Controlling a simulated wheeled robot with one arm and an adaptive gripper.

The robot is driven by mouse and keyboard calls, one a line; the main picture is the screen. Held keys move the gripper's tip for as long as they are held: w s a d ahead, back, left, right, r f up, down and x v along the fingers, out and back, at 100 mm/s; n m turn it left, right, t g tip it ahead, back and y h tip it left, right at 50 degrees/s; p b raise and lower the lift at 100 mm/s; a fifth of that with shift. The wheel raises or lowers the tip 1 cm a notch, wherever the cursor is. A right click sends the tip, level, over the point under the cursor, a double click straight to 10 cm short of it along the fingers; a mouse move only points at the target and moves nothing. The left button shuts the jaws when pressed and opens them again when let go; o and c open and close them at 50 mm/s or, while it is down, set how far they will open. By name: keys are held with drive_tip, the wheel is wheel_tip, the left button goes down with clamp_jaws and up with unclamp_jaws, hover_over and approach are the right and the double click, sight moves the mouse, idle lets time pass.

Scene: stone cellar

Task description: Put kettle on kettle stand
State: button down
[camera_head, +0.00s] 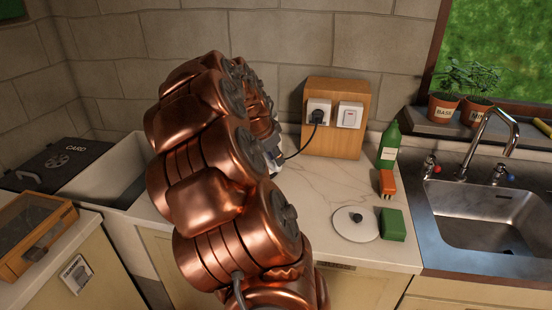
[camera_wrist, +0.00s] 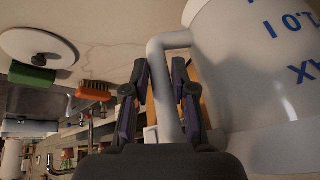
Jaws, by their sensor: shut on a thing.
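The kettle (camera_wrist: 250,75), white with blue lettering, fills the right of the wrist view. Its pale handle (camera_wrist: 163,85) runs between the two dark fingers of my gripper (camera_wrist: 160,95), which is shut on it. In the head view my copper arm hides the gripper and nearly all of the kettle. The kettle stand (camera_head: 345,229), a flat white disc with a black centre piece, lies empty on the counter to the right of my arm. It also shows at the upper left of the wrist view (camera_wrist: 25,45). The kettle is apart from the stand.
A green sponge (camera_head: 392,225) lies just right of the stand, with an orange brush (camera_head: 387,184) and green bottle (camera_head: 389,147) behind. A wooden socket block (camera_head: 335,140) has a black plug and cable. The sink (camera_head: 485,215) is at right, a wooden-framed case (camera_head: 32,228) at left.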

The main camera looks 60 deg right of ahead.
sight(273, 162)
drive_tip(key=shift+w+d+p, duration=0.35)
drive_tip(key=shift+w+d, duration=0.45)
drive_tip(key=shift+d, duration=0.15)
drive_tip(key=shift+w+d+p, duration=0.3)
drive_tip(key=shift+w+d, duration=0.45)
drive_tip(key=shift+d, duration=0.2)
drive_tip(key=shift+w+d, duration=0.15)
drive_tip(key=shift+d, duration=0.05)
drive_tip(key=shift+f+p, duration=0.9)
drive_tip(key=shift+f, duration=0.9)
drive_tip(key=c, duration=1)
unclamp_jaws()
drive_tip(key=shift+f, duration=0.1)
drive_tip(key=shift+o, duration=0.2)
drive_tip(key=shift+a, duration=0.1)
